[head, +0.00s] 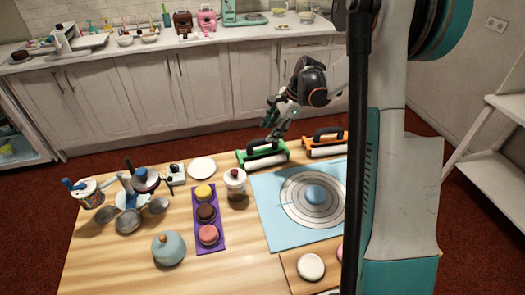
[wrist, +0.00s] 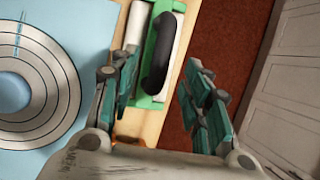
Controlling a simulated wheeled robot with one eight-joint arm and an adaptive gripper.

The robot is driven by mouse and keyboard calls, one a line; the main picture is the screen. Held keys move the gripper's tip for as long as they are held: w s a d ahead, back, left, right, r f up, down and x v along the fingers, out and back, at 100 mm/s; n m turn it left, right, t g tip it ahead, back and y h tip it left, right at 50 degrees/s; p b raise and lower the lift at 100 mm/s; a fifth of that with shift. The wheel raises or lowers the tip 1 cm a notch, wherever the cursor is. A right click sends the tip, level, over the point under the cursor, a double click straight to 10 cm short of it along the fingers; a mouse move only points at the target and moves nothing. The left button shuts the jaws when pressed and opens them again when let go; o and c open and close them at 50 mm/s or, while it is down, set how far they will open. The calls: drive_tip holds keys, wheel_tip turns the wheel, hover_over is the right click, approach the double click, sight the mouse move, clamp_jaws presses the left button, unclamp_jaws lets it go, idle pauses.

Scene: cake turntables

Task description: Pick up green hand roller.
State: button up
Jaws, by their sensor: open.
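The green hand roller (head: 263,160) has a green frame, a white roller and a black handle. It lies near the far edge of the wooden table in the head view. In the wrist view its black handle (wrist: 160,55) shows ahead of the fingers, towards the top, partly between them. My gripper (head: 272,128) is above and just beyond the roller in the head view. In the wrist view my gripper (wrist: 160,85) is open, one finger over the roller's side and the other over the floor. Nothing is held, and the left finger hides part of the roller.
An orange hand roller (head: 325,150) lies close to the right. A blue mat (head: 265,205) with a round turntable (head: 295,215) is in front. A lidded jar (head: 235,182), a white plate (head: 201,167) and a purple tray (head: 206,247) of cakes stand left. Red floor lies behind the table.

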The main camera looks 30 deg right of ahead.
sight(264, 139)
drive_tip(key=b+x, duration=0.3)
drive_tip(key=x, duration=0.4)
drive_tip(key=shift+w+a, duration=0.2)
drive_tip(key=shift+a, duration=0.05)
clamp_jaws()
